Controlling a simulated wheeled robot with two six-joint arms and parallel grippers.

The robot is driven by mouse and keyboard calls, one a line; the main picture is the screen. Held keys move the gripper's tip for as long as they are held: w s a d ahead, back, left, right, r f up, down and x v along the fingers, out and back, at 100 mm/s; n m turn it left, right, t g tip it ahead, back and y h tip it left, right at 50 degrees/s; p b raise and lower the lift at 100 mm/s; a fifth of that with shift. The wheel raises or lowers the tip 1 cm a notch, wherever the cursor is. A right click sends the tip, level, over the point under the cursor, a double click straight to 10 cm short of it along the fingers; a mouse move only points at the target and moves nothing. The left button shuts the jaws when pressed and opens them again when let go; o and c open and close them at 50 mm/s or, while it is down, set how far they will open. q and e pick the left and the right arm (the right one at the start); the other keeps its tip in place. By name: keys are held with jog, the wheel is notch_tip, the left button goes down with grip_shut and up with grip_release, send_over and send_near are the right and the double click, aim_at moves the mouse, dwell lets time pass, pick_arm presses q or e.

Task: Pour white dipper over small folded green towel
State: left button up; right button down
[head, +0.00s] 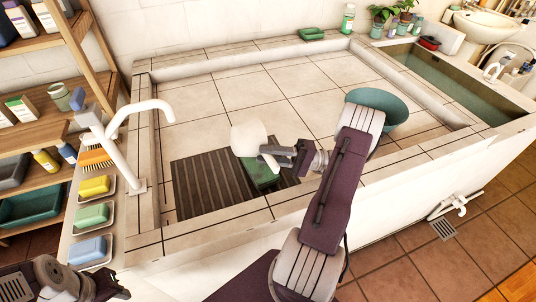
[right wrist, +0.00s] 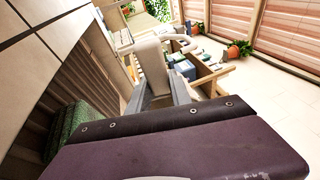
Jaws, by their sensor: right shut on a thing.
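The white dipper (head: 247,138) is held over the dark slatted board in the basin. My right gripper (head: 272,156) is shut on it, and it shows pale between the fingers in the right wrist view (right wrist: 152,66). Whether anything is in the dipper cannot be seen. The green towel (head: 264,178) lies on the board below my right gripper, partly hidden by it. It also shows at the left in the right wrist view (right wrist: 75,132). My left gripper (head: 112,288) is low at the left, and its jaws are unclear.
The slatted board (head: 200,188) lies on the tiled basin floor. A teal bowl (head: 392,104) stands right, partly behind my right arm. A white tap (head: 130,150) rises at the left edge, near soap dishes (head: 92,216). Another green folded item (head: 311,34) lies on the back ledge.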

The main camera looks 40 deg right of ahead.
dwell(0.4)
notch_tip(320, 180, up, 4)
jog(key=n+g+h+p, duration=0.1)
jog(key=h+p, duration=0.1)
jog(key=p, duration=0.1)
jog(key=n+g+h+p, duration=0.1)
jog(key=p, duration=0.3)
jog(key=shift+f+g+h, duration=0.2)
jog(key=shift+g+h, duration=0.2)
jog(key=shift+n+g+h+p, duration=0.3)
jog(key=shift+h, duration=0.1)
jog(key=shift+f+h, duration=0.25)
jog(key=shift+h, duration=0.15)
notch_tip(320, 180, up, 2)
jog(key=shift+n+g+h+p, duration=0.4)
jog(key=shift+g+h+p, duration=0.2)
jog(key=shift+h+p, duration=0.55)
jog(key=shift+r+h, duration=0.25)
jog(key=shift+h, duration=0.4)
jog(key=shift+a+r+n+g+h, duration=0.15)
jog(key=shift+n+g+h, duration=0.15)
jog(key=shift+h, duration=0.3)
jog(key=shift+a+r+n+g+h, duration=0.1)
jog(key=shift+r+n+g+h, duration=0.15)
jog(key=shift+h, duration=0.35)
jog(key=shift+d+f, duration=0.15)
